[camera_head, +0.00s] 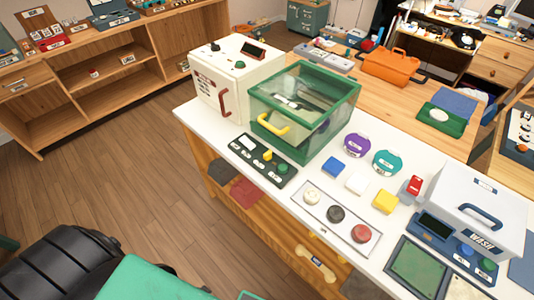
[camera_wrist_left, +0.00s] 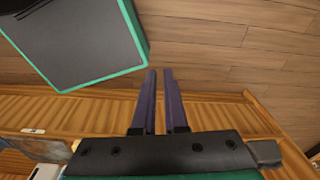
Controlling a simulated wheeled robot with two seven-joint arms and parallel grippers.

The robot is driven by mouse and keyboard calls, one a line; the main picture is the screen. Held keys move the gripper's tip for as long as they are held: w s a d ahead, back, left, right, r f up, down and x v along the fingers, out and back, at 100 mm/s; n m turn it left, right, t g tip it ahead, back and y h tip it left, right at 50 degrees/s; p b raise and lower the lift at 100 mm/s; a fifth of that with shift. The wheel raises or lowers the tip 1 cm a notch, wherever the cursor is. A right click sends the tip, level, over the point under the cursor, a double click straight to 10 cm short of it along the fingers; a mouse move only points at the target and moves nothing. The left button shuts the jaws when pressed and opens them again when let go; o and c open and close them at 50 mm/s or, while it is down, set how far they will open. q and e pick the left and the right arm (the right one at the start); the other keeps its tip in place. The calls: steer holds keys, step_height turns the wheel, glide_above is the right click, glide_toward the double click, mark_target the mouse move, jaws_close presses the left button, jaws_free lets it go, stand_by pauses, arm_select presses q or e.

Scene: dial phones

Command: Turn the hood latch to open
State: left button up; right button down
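A see-through hood with a green frame (camera_head: 305,98) stands on the white table top, and its lid looks down. A yellow handle (camera_head: 273,126) is on its front. A dark panel (camera_head: 281,168) with a yellow knob (camera_head: 267,155) and small labels lies in front of the hood. I cannot tell which part is the latch. My left gripper (camera_wrist_left: 160,72) shows only in its wrist view: its two dark fingers stand a narrow gap apart with nothing between them, over wooden surfaces and away from the hood. My right gripper is not in view.
A cream cabinet (camera_head: 238,72) stands left of the hood. Purple (camera_head: 356,145) and teal (camera_head: 387,162) round items, coloured blocks and a plate with three round buttons (camera_head: 335,214) are to its right. A white box with a blue handle (camera_head: 480,205) is at far right.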

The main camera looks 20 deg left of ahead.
arm_select(q)
steer(key=o, duration=0.4)
steer(key=w+a+m, duration=0.1)
steer(key=w+a, duration=0.1)
steer(key=w+a+r+m+t, duration=0.1)
steer(key=w+a, duration=0.1)
steer(key=a, duration=0.1)
steer(key=w+a+r+m+t+y+b, duration=0.1)
steer(key=w+a, duration=0.1)
steer(key=shift+a+r+m, duration=0.15)
steer(key=shift+a+m, duration=0.15)
steer(key=shift+m, duration=0.1)
steer(key=w+a+r+m+t+y+b, duration=0.1)
steer(key=w+a+r+m+t, duration=0.1)
steer(key=w+a+r+m, duration=0.4)
steer(key=w+a+r+m+t+b, duration=0.1)
steer(key=w+a+r+m+t, duration=0.3)
steer(key=w+r, duration=0.4)
step_height(320, 180, up, 25)
steer(key=m+t+h+b, duration=0.3)
steer(key=m+h, duration=0.4)
steer(key=m, duration=1.7)
glide_above(268, 152)
steer(key=s+a, duration=0.2)
steer(key=s, duration=0.5)
steer(key=s+a, duration=0.3)
steer(key=s, duration=0.4)
steer(key=x, duration=1.5)
steer(key=shift+w+a+r, duration=0.25)
steer(key=shift+r, duration=0.1)
